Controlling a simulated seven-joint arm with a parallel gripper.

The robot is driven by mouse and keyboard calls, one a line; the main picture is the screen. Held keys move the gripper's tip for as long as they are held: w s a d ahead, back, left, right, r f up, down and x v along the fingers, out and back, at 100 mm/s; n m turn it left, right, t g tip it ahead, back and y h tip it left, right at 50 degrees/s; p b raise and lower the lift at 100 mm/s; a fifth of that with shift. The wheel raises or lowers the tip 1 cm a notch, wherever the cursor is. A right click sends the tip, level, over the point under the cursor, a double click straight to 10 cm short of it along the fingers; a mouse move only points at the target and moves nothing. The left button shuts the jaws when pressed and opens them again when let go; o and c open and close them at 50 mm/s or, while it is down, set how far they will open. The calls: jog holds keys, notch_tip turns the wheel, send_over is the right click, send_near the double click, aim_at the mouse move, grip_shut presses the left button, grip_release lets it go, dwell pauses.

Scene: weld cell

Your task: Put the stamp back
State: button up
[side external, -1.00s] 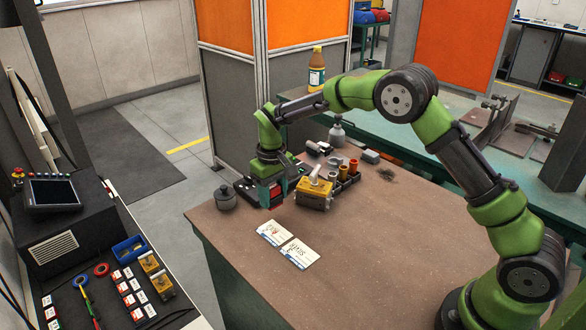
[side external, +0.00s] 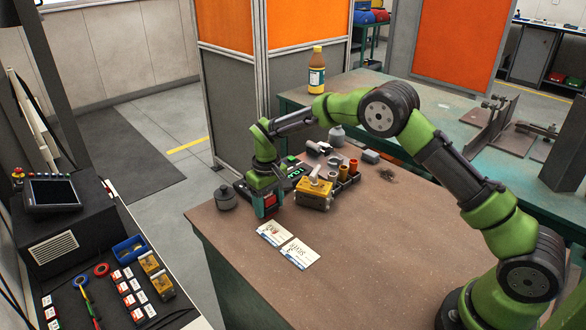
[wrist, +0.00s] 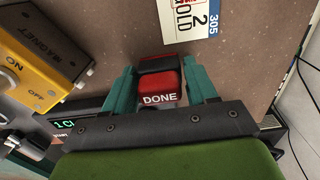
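The stamp, a red block with a black end and the word DONE (wrist: 160,88), sits between my gripper's two teal fingers (wrist: 160,78) in the wrist view. In the side view my gripper (side external: 266,208) points down near the table's left edge, with the red of the stamp (side external: 270,200) showing between the fingers. The height of the stamp above the table is hard to tell. Two white cards (side external: 299,252) lie in front of it; one card (wrist: 188,22) shows beyond the stamp in the wrist view.
A yellow magnet block (side external: 313,195) stands just right of my gripper, close to it. The table's front right (side external: 380,240) is clear.

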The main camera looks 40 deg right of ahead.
jog(key=shift+o, duration=1.3)
jog(key=shift+r, duration=0.15)
notch_tip(320, 180, up, 12)
notch_tip(320, 180, up, 6)
jog(key=t, duration=0.1)
send_over(269, 196)
jog(key=s, duration=0.3)
jog(key=s+d+r+m+t+y, duration=0.1)
jog(key=s+d+r+m+t, duration=0.1)
jog(key=s+r, duration=0.65)
jog(key=s+f+m+t+y, duration=0.1)
jog(key=s+f+m+t, duration=0.1)
jog(key=s, duration=1.6)
jog(key=shift+s+d+f+t, duration=0.4)
jog(key=shift+f+t, duration=0.3)
jog(key=shift+t, duration=0.4)
